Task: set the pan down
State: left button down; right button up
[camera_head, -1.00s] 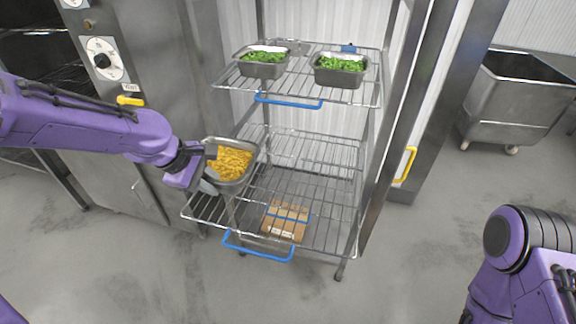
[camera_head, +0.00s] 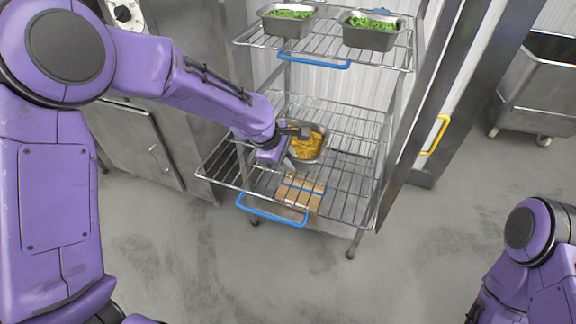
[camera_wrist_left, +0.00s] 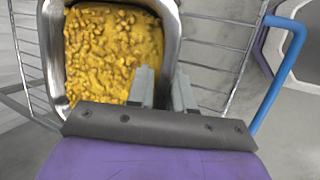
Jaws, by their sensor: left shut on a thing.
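The pan (camera_head: 322,152) is a steel pan of yellow food, at the lower wire shelf in the head view. In the left wrist view the pan (camera_wrist_left: 172,30) fills the upper left, with its rim by the fingers. My left gripper (camera_head: 290,146) is shut on the pan's near left side. In the left wrist view the gripper (camera_wrist_left: 163,88) has its two fingers at the pan's right wall. Whether the pan's base touches the wires cannot be told. My right gripper is out of view; only my right arm shows at the lower right.
A cardboard box (camera_head: 300,194) lies low at the front of the rack, near the pan. The upper shelf (camera_head: 330,50) holds two pans of greens (camera_head: 288,24) (camera_head: 370,32). Blue handles (camera_head: 272,210) edge the shelves. Free wire lies right of the pan.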

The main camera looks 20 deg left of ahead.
pick_arm(q)
notch_tip(320, 180, down, 2)
jog(key=c, duration=1)
grip_release()
jog(key=shift+s+f, duration=0.1)
jog(key=p+v, duration=0.1)
jog(key=v, duration=1.1)
jog(key=shift+a+p, duration=0.1)
jog(key=shift+p, duration=0.25)
